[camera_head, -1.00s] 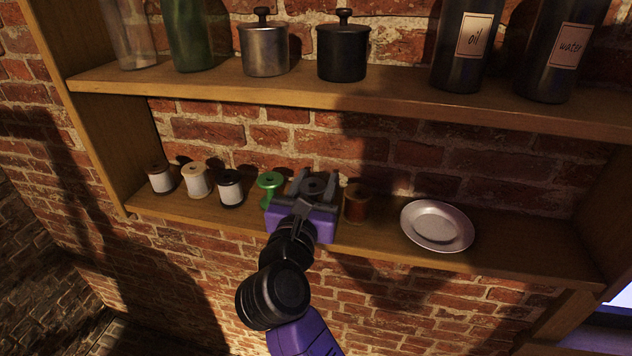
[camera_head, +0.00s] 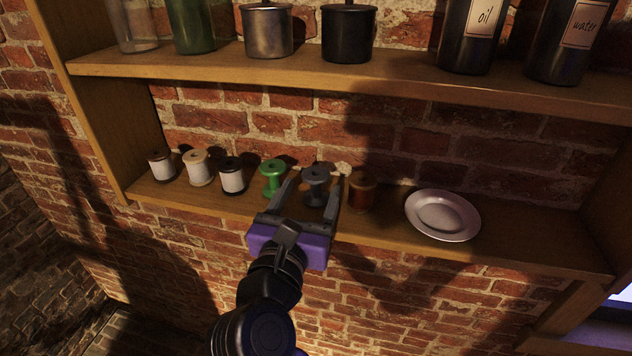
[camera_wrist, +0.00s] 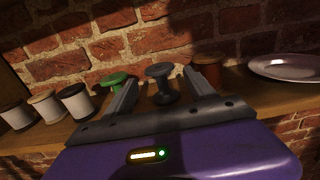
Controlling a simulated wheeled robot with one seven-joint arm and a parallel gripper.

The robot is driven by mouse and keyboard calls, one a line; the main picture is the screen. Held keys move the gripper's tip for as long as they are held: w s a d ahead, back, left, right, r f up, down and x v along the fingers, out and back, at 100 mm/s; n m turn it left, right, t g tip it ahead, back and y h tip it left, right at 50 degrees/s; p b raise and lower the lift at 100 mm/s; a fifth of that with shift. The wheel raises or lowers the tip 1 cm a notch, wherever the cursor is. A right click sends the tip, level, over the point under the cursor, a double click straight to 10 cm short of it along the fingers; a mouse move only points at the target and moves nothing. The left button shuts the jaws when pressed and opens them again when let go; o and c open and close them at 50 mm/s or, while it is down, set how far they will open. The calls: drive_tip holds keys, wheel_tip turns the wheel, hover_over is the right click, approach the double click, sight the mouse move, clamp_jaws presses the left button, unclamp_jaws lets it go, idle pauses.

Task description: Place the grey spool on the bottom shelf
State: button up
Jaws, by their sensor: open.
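The grey spool (camera_head: 315,186) stands upright on the bottom shelf (camera_head: 385,232), between a green spool and a brown spool. It also shows in the wrist view (camera_wrist: 162,86), beyond and between my fingers. My gripper (camera_head: 308,198) is open at the front of the shelf, with one finger on each side of the grey spool. Its jaws hold nothing. The lower part of the spool is partly hidden in shadow.
The green spool (camera_head: 272,178) stands close left of my gripper, the brown spool (camera_head: 361,192) close right. Several white-wound spools stand further left. A metal plate (camera_head: 443,214) lies to the right. The upper shelf (camera_head: 400,92) holds jars and bottles.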

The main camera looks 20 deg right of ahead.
drive_tip(key=shift+b+v, duration=0.35)
drive_tip(key=shift+v, duration=2)
drive_tip(key=s+d+n+h, duration=0.1)
drive_tip(key=s+d, duration=0.1)
drive_tip(key=s+d+n+t+h, duration=0.1)
drive_tip(key=s+d+n, duration=0.1)
drive_tip(key=d, duration=0.1)
drive_tip(key=s+d+f+n+h, duration=0.1)
drive_tip(key=s+d, duration=0.2)
drive_tip(key=shift+d+n+t, duration=0.25)
drive_tip(key=shift+n+t, duration=0.05)
drive_tip(key=shift+n, duration=0.1)
drive_tip(key=s+d+n+t, duration=0.2)
drive_tip(key=s+n+t, duration=0.2)
drive_tip(key=s+n, duration=0.45)
drive_tip(key=s+a+f+n+g+y, duration=0.2)
drive_tip(key=s+f+n+y, duration=0.4)
drive_tip(key=n, duration=0.9)
drive_tip(key=s+a+f+n+g+y, duration=0.1)
drive_tip(key=s+f+n+g+y, duration=0.2)
drive_tip(key=s+f+n+y, duration=0.4)
drive_tip(key=s+f+n, duration=0.3)
drive_tip(key=s+n, duration=0.3)
drive_tip(key=n, duration=0.2)
drive_tip(key=shift+a+f+y, duration=0.25)
drive_tip(key=shift+a+y, duration=0.05)
drive_tip(key=shift+a, duration=0.1)
